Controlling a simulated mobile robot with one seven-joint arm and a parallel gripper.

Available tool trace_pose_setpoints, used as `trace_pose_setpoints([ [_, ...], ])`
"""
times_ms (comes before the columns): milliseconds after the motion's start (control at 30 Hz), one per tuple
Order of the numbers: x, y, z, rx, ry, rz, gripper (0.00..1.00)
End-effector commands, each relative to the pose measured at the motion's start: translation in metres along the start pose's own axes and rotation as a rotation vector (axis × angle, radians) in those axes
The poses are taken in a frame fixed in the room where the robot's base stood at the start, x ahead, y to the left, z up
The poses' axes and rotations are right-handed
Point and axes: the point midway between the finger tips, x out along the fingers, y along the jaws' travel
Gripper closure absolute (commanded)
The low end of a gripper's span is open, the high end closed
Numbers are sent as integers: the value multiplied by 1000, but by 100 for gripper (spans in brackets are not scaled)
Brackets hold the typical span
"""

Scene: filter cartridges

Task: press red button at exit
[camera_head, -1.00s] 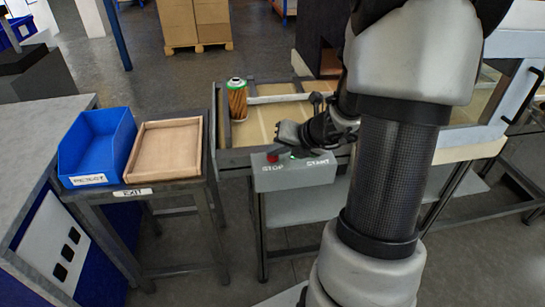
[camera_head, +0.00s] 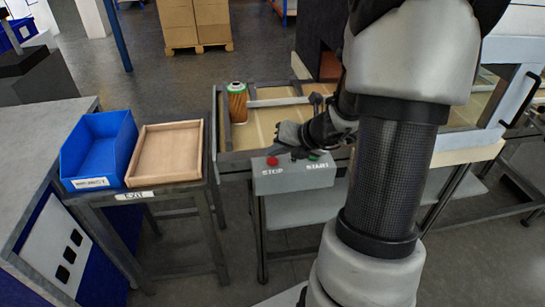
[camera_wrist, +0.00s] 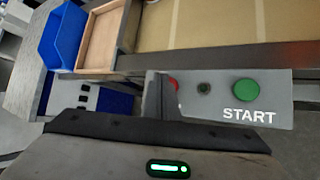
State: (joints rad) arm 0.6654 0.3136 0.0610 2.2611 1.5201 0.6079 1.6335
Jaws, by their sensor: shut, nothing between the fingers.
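The red button (camera_head: 272,161) sits on the left of a grey control box (camera_head: 294,180), above the word STOP. A green button (camera_head: 314,156) sits on its right, above START. My gripper (camera_head: 291,150) is shut and empty, just behind and above the box, near the red button. In the wrist view the finger (camera_wrist: 158,96) stands beside the red button (camera_wrist: 174,85) and hides part of it. I cannot tell whether they touch. The green button (camera_wrist: 245,91) shows clear to the right.
An orange cartridge (camera_head: 238,107) stands on the conveyor (camera_head: 262,133) behind the box. To the left, a stand labelled EXIT (camera_head: 135,195) holds a blue bin (camera_head: 75,155) and a shallow wooden tray (camera_head: 166,181). The floor in front is clear.

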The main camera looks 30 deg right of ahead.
Motion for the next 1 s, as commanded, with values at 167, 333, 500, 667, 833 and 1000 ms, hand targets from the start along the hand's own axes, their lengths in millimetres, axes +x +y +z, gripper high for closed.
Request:
trace_pose_setpoints([
  [167, 0, 0, 0, 0, 0, 0, 100],
  [333, -1, 1, 1, 0, 0, 0, 100],
  [500, -11, 8, 8, 0, -1, 0, 100],
  [667, -23, 17, 17, 0, -1, 0, 100],
  [833, -34, 25, 25, 0, 0, 0, 100],
  [1000, -36, 26, 26, 0, 0, 0, 100],
])
